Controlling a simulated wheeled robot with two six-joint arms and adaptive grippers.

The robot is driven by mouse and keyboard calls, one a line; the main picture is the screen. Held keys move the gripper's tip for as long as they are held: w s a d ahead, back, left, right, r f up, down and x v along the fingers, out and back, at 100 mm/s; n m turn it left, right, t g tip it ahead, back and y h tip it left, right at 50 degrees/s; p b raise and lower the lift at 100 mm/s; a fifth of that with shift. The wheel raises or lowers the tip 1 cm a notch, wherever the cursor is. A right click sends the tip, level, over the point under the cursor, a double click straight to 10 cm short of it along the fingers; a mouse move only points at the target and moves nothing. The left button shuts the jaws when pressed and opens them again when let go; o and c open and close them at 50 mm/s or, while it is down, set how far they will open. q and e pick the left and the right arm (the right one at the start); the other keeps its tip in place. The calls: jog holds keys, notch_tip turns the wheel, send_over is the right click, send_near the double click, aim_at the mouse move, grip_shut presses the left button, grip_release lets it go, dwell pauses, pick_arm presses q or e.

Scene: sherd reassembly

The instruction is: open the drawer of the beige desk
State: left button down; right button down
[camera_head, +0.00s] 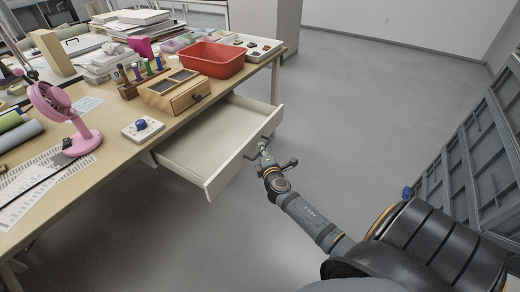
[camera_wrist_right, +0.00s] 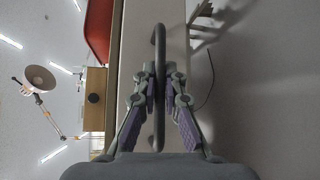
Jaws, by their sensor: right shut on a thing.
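The beige desk (camera_head: 115,150) fills the left of the head view. Its white drawer (camera_head: 210,145) is pulled well out, and the inside looks empty. My right gripper (camera_head: 263,152) is at the drawer's front, shut on the dark bar handle (camera_head: 250,155). In the right wrist view, the fingers of the right gripper (camera_wrist_right: 159,92) close on the handle (camera_wrist_right: 159,45) from both sides, in front of the pale drawer front (camera_wrist_right: 132,45). The fingers partly hide the handle. My left gripper is not in view.
On the desk are a red tub (camera_head: 208,60), a small wooden box (camera_head: 174,92), a pink fan (camera_head: 62,112), and a white board with a blue knob (camera_head: 142,129). Grey panels (camera_head: 480,150) stand at the right. The grey floor (camera_head: 345,110) between is clear.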

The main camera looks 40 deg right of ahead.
jog(key=c, duration=1.4)
grip_release()
jog(key=shift+s+a, duration=0.1)
jog(key=shift+s, duration=0.05)
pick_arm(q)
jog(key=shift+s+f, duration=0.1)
pick_arm(e)
jog(key=v, duration=1.1)
jog(key=shift+s+a, duration=0.1)
jog(key=shift+s, duration=0.2)
